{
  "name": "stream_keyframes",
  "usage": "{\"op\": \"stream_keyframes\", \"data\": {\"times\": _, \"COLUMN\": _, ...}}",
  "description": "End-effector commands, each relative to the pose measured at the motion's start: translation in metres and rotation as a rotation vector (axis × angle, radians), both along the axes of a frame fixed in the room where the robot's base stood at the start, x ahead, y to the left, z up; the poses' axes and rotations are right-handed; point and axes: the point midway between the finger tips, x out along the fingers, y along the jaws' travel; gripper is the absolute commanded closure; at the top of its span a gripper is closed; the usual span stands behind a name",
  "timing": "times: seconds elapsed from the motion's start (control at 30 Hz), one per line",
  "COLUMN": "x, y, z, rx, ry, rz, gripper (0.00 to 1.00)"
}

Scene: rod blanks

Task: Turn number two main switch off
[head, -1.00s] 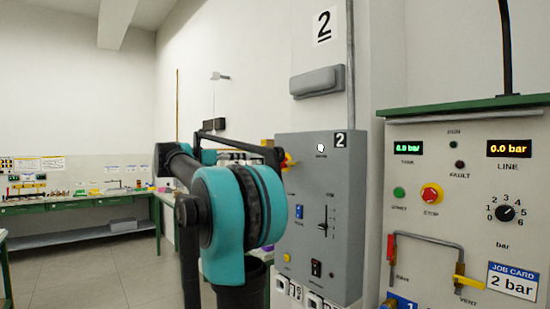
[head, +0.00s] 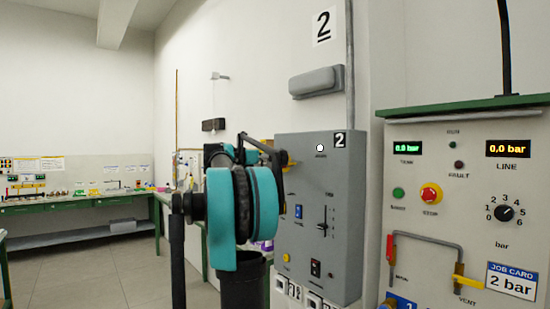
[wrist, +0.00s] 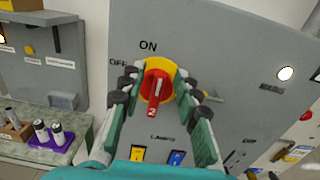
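The number two main switch (wrist: 157,88) is a red handle on a yellow disc on the grey panel (wrist: 222,60). ON is printed above it and OFF to its left. The handle stands upright in line with ON, with a 2 on its lower end. My gripper (wrist: 156,92) is open, its fingers on either side of the handle; I cannot tell whether they touch it. In the head view the grey box (head: 348,235) carries a 2 plate, and my arm mostly hides the switch at its left edge. A white lamp (head: 320,147) on the box is lit.
Yellow (wrist: 138,153) and blue (wrist: 176,158) switches sit below the main switch. A lever (head: 323,222) is on the box front. The bar panel (head: 450,190) stands at right. A purple tray (wrist: 52,140) with small cylinders lies on a bench at left.

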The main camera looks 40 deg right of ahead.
Motion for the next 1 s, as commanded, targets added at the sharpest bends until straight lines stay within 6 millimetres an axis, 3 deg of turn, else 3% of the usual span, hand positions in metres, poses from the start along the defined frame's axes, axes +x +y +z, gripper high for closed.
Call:
{"op": "stream_keyframes", "data": {"times": 0.33, "x": 0.0003, "y": -0.0044, "z": 0.0000, "rx": 0.000, "ry": 0.000, "rz": 0.000, "gripper": 0.68}}
{"op": "stream_keyframes", "data": {"times": 0.6, "x": 0.0003, "y": -0.0042, "z": -0.0001, "rx": 0.000, "ry": 0.000, "rz": 0.000, "gripper": 1.00}}
{"op": "stream_keyframes", "data": {"times": 1.0, "x": 0.0002, "y": -0.0044, "z": -0.0001, "rx": 0.000, "ry": 0.001, "rz": 0.000, "gripper": 1.00}}
